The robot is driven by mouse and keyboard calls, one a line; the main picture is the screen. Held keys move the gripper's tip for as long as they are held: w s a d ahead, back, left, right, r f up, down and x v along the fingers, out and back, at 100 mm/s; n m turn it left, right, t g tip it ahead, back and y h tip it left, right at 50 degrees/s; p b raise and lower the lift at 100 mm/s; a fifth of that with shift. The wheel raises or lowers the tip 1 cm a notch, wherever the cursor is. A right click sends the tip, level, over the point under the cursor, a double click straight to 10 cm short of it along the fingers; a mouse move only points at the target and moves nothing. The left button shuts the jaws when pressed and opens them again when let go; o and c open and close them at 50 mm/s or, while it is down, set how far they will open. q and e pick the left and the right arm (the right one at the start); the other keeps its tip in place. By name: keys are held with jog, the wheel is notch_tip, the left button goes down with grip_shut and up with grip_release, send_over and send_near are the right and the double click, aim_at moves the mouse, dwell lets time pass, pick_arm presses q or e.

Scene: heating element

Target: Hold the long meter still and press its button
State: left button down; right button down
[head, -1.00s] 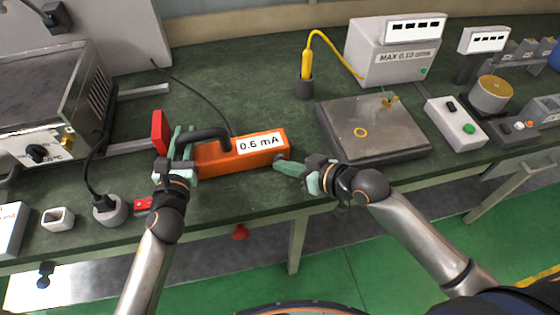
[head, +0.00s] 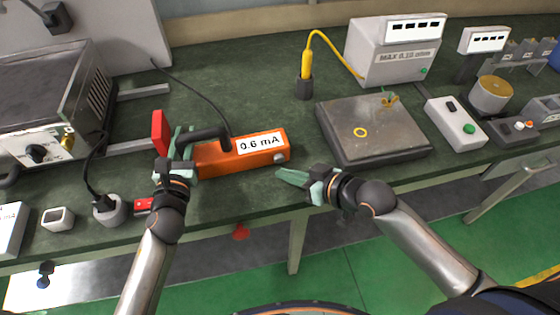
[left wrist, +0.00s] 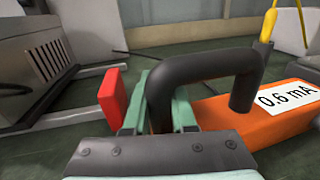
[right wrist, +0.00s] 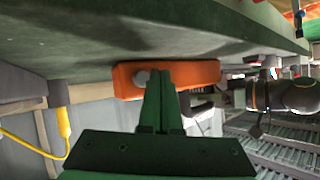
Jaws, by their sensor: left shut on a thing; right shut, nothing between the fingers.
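The long meter is an orange box (head: 215,160) lying on the green bench, with a white label reading "0.6 mA" and a black handle (head: 203,135) at its left end. Its round grey button (head: 280,158) is on the right end; it also shows in the right wrist view (right wrist: 141,78). My left gripper (head: 180,152) is shut on the handle; the left wrist view shows the handle (left wrist: 205,70) between its fingers. My right gripper (head: 281,174) is shut and empty, just below and right of the button, apart from it in the head view.
An oven-like unit (head: 50,100) and a red block (head: 159,132) are at the left. The bench between meter and plate is clear.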

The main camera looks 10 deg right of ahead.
jog(key=shift+s, duration=0.1)
jog(key=shift+s, duration=2.45)
pick_arm(q)
jog(key=c, duration=0.7)
grip_release()
jog(key=shift+o, duration=0.2)
